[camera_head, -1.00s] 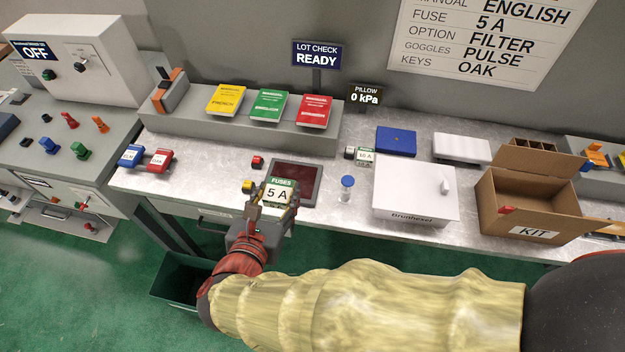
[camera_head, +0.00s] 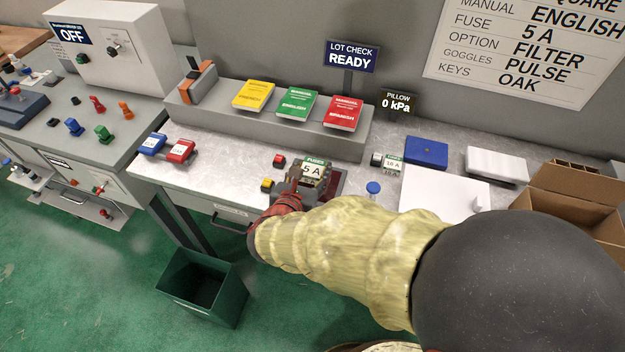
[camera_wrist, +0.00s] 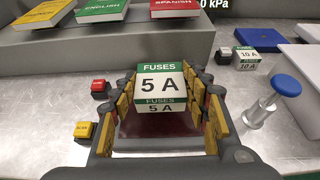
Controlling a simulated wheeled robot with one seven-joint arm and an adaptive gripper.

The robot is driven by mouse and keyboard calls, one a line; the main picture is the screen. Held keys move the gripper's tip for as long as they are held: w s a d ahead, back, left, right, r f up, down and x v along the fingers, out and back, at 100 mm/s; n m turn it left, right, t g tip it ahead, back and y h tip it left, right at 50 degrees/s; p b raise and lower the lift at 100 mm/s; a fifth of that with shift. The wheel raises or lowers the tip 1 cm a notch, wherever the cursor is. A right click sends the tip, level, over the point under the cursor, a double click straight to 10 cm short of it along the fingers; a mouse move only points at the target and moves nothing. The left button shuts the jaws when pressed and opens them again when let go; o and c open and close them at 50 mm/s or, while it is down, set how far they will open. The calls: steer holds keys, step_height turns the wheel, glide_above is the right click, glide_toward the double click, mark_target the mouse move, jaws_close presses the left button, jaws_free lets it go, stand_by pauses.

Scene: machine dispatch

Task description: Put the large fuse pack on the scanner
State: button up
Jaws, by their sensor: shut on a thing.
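The white and green 5 A fuse pack (camera_head: 313,173) is between the fingers of my gripper (camera_wrist: 163,100), which is shut on it. The pack is upright, its label facing the wrist camera (camera_wrist: 161,85). The scanner (camera_head: 336,181) is a dark red plate in a grey frame on the bench. The pack and my gripper are over the scanner and hide much of it; dark red shows below the pack in the wrist view (camera_wrist: 133,126). I cannot tell whether the pack touches the plate. A smaller 10 A fuse pack (camera_head: 393,162) lies to the right.
A red button (camera_head: 279,160) and a yellow scan button (camera_head: 267,184) are left of the scanner. A blue-topped plunger (camera_head: 373,188) stands close on the right. Manuals lie on the raised shelf (camera_head: 235,112) behind. The bench's left part is mostly clear.

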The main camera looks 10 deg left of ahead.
mark_target(310, 182)
steer(key=shift+w+f, duration=0.25)
steer(key=shift+f, duration=0.1)
steer(key=shift+w+f+b, duration=0.15)
steer(key=shift+f+b, duration=0.85)
steer(key=shift+f, duration=0.55)
steer(key=shift+f, duration=0.1)
steer(key=shift+f, duration=0.15)
steer(key=o, duration=1.1)
steer(key=shift+r, duration=0.35)
steer(key=p+v, duration=0.4)
steer(key=v, duration=0.8)
steer(key=shift+f, duration=0.15)
